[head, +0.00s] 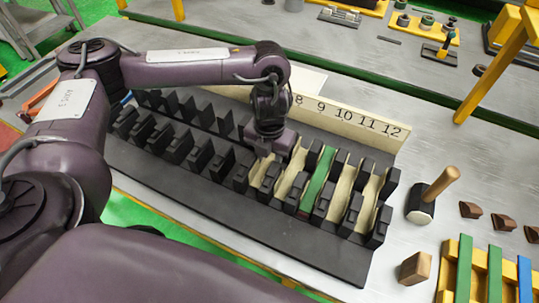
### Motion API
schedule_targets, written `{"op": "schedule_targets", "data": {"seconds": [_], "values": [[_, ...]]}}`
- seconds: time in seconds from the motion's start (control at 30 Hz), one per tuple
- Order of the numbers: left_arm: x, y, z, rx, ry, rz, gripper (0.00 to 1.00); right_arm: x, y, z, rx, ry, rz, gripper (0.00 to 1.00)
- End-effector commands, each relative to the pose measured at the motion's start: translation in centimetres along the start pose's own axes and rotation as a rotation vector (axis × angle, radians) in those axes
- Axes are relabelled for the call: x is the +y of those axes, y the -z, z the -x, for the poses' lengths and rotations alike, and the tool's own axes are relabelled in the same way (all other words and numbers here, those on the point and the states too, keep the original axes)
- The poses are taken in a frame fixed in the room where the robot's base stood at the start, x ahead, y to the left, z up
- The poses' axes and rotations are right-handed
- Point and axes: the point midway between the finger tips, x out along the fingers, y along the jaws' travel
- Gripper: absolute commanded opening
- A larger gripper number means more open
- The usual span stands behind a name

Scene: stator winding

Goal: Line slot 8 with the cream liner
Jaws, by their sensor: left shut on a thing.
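The black slotted stator block (215,200) lies across the table, with a cream number strip (350,118) behind it showing 8 to 12. My left gripper (264,155) points down over slot 8 and is shut on the cream liner (263,175). This liner lies along slot 8 between the black teeth. The gripper hides its far part, and I cannot tell whether it is fully seated. Slots 9, 11 and 12 show cream linings, and a green strip (319,178) lies in slot 10. Slots further left look black and bare. My right gripper is out of view.
A mallet (438,188) stands right of the block, near a wooden block (414,268) and several brown wedges (471,209). A yellow rack (447,270) holds green and blue strips at lower right. A yellow post rises at upper right. My left arm covers the left side.

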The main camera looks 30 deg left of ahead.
Motion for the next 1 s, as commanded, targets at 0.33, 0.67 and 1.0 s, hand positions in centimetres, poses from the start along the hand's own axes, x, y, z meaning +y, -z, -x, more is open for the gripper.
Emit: {"op": "schedule_targets", "data": {"seconds": [0.33, 0.67, 1.0], "values": [[-0.01, 0.01, -0.57, 0.000, 0.000, 0.000, 0.20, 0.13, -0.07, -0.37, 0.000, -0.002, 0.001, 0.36], [-0.01, -0.02, -0.82, -0.001, 0.000, 0.000, 0.20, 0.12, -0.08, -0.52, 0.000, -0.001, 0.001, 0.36], [0.00, -0.01, -0.82, 0.000, 0.000, 0.000, 0.58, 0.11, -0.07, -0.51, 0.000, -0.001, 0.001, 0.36]]}}
